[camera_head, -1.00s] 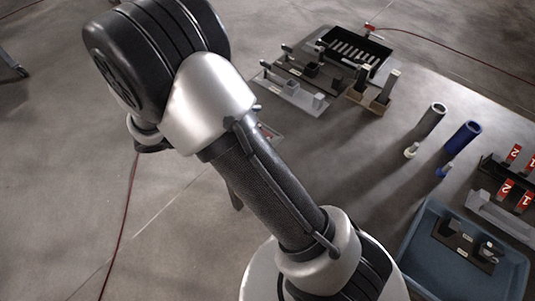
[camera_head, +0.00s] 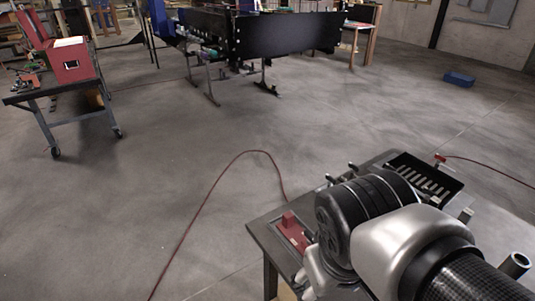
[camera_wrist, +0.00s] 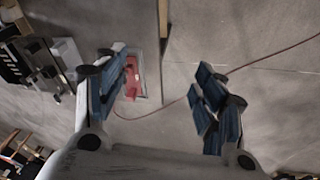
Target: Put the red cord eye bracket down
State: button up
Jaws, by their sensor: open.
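A red bracket-like piece (camera_head: 292,230) sits on a pale-edged plate (camera_head: 282,246) at the table's left corner, with the red cord coming up to that corner. It also shows in the wrist view (camera_wrist: 132,78), just beside and partly behind the left finger. I cannot tell whether finger and piece touch. My gripper (camera_wrist: 160,97) is open, its blue-grey pads wide apart, with nothing held between them; floor and cord show through the gap. In the head view my arm covers the table's front, and my fingers cannot be made out there.
A black slotted tray (camera_head: 425,178) stands at the table's back, with a small red fitting (camera_head: 439,158) and cord beside it. A grey tube (camera_head: 515,264) stands at right. The red cord (camera_head: 215,205) loops over open floor. A cart (camera_head: 60,88) and dark conveyor (camera_head: 265,33) stand farther off.

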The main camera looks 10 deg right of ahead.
jog(key=shift+s+a+r+m+t+y, duration=0.6)
jog(key=shift+a+r+m+t, duration=0.15)
jog(key=shift+t, duration=0.25)
jog(key=shift+f, duration=0.1)
jog(key=shift+c, duration=0.3)
dwell(1.1)
